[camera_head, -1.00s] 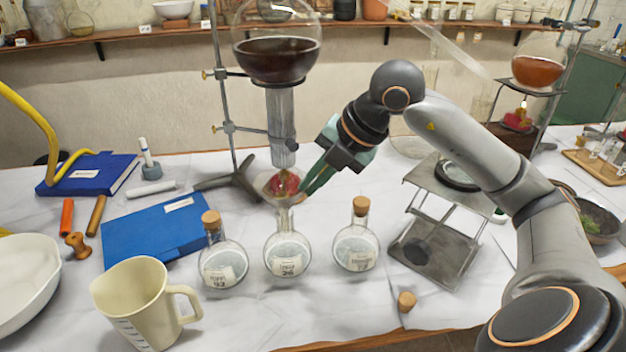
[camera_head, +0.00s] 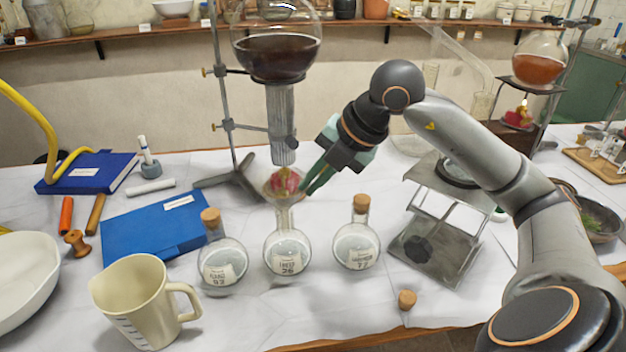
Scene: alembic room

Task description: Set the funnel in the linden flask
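A clear glass funnel (camera_head: 279,186) stands upright with its stem in the neck of the middle round flask (camera_head: 288,254), which is uncorked. The flask's small label is hard to read. A red shape shows through the funnel's cone. My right gripper (camera_head: 308,187) is at the funnel's right rim. Its two green fingertips look slightly apart, and nothing shows clamped between them; whether one touches the rim I cannot tell. My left gripper is not in view.
Corked flasks stand left (camera_head: 223,262) and right (camera_head: 356,247) of the middle flask. A retort stand (camera_head: 222,110) holds a dark-filled globe (camera_head: 275,55) above the funnel. A metal stand (camera_head: 436,250), loose cork (camera_head: 407,299) and beige jug (camera_head: 140,300) stand nearby.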

